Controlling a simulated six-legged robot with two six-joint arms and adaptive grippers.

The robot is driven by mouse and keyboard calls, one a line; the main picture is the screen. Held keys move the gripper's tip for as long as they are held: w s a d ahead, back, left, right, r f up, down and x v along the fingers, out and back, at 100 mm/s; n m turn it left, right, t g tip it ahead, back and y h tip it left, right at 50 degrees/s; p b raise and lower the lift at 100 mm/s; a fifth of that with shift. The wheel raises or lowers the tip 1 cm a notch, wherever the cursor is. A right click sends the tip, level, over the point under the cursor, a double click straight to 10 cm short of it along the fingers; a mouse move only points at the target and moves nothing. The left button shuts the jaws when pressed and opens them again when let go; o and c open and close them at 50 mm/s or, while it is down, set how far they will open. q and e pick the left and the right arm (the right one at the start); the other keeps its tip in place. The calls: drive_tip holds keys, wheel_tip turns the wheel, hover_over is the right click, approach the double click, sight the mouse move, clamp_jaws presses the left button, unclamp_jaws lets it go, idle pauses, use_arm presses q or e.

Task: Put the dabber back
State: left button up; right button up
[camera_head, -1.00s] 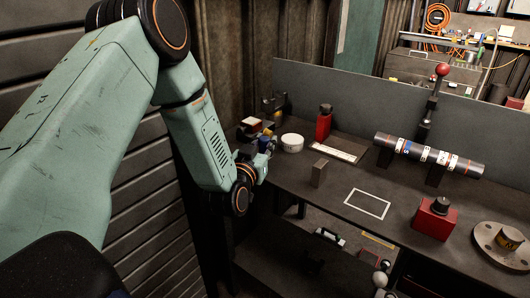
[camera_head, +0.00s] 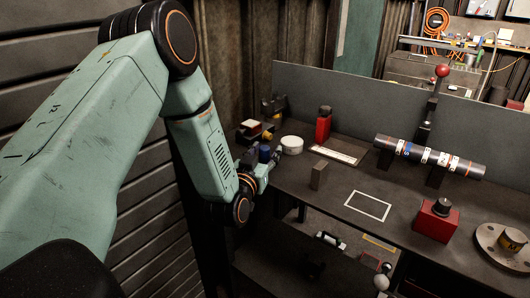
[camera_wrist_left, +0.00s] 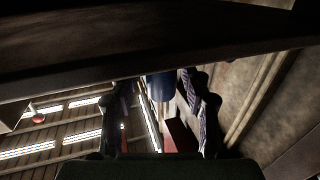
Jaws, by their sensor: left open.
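My left gripper (camera_head: 267,163) is at the left end of the dark bench (camera_head: 290,187), low by its edge. Its jaws are open. A small blue item (camera_head: 264,152), possibly the dabber, shows right at the gripper in the head view. In the left wrist view a blue cylinder (camera_wrist_left: 160,88) lies between the two fingers (camera_wrist_left: 163,110), with its upper part hidden by a dark edge. I cannot tell whether the fingers touch it. My right gripper is not in view.
A white round tub (camera_head: 292,143), a red bottle (camera_head: 323,124) and a small upright block (camera_head: 318,175) stand near the gripper. A shaft (camera_head: 430,156) rests on supports. A white outline (camera_head: 367,205) marks bare bench. A red box (camera_head: 435,219) stands at the right.

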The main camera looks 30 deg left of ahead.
use_arm(q)
drive_tip(key=shift+r, duration=0.1)
drive_tip(key=shift+r, duration=0.2)
drive_tip(key=p+v, duration=0.2)
drive_tip(key=v, duration=1)
drive_tip(key=s+d+f+m+g+h, duration=0.1)
drive_tip(key=s+d+f+g+h, duration=0.2)
drive_tip(key=f, duration=0.5)
drive_tip(key=s+d+f+m+g+h, duration=0.1)
drive_tip(key=s+d+f+g, duration=0.3)
drive_tip(key=f, duration=0.4)
drive_tip(key=s+d+f+g, duration=0.1)
drive_tip(key=s+f+g, duration=0.3)
drive_tip(key=s, duration=0.6)
drive_tip(key=s+d+f+g, duration=0.2)
drive_tip(key=s+f+g, duration=0.3)
drive_tip(key=s, duration=0.6)
drive_tip(key=shift+s+d+f+g, duration=0.3)
drive_tip(key=shift+s+g, duration=0.05)
drive_tip(key=shift+g, duration=0.45)
